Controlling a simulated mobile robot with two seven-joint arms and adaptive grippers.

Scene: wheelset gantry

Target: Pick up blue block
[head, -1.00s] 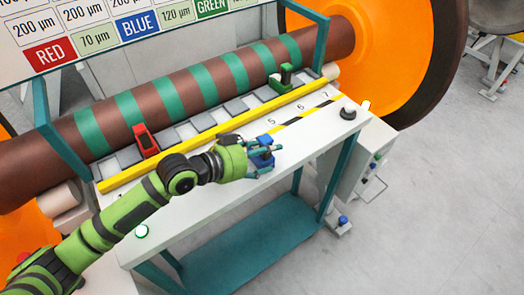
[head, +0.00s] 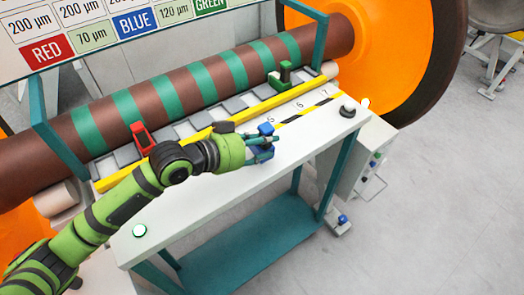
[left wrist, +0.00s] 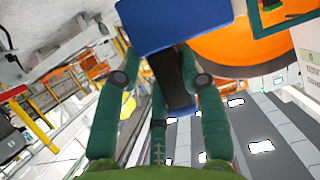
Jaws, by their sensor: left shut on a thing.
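The blue block (head: 265,130) is at the end of my left arm, over the white table in the head view. My left gripper (head: 262,141) is shut on it, with teal fingers around the block. In the left wrist view the blue block (left wrist: 172,22) shows large at the top, with a dark part below it between the fingers of my left gripper (left wrist: 163,80). The fingers hide part of the block in the head view. My right gripper is not in view.
A red block (head: 143,138) and a green block (head: 281,74) stand on the grey pads behind the yellow bar (head: 228,122). The striped axle (head: 160,98) lies behind them. A dark knob (head: 347,111) is at the table's right end.

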